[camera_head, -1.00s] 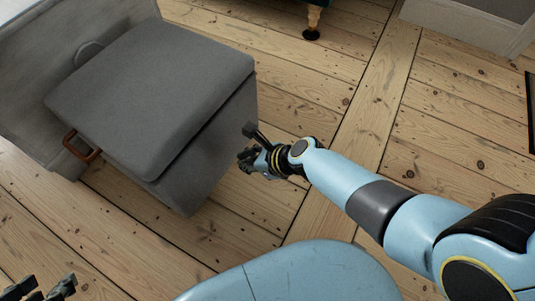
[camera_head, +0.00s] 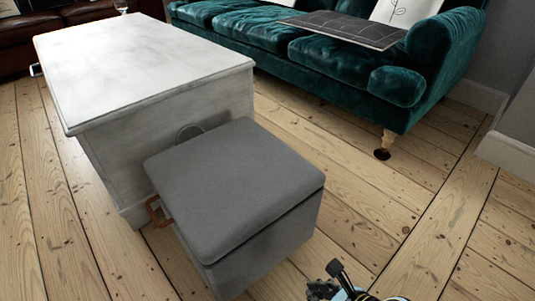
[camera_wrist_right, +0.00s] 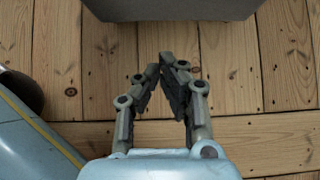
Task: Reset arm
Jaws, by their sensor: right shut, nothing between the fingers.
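My right gripper (camera_head: 322,290) shows only in part at the bottom edge of the head view, to the right of the grey ottoman's lower corner. In the right wrist view my right gripper (camera_wrist_right: 167,62) is shut, its fingertips together with nothing between them. It is over bare floorboards, and the fingertips point toward the ottoman's edge. My left gripper is not in the head view now.
A grey ottoman (camera_head: 235,185) with a brown leather handle (camera_head: 158,211) stands against a whitish chest (camera_head: 150,70). The ottoman's edge also shows in the right wrist view (camera_wrist_right: 170,8). A teal velvet sofa (camera_head: 345,65) stands behind. Floorboards (camera_head: 440,190) on the right are clear.

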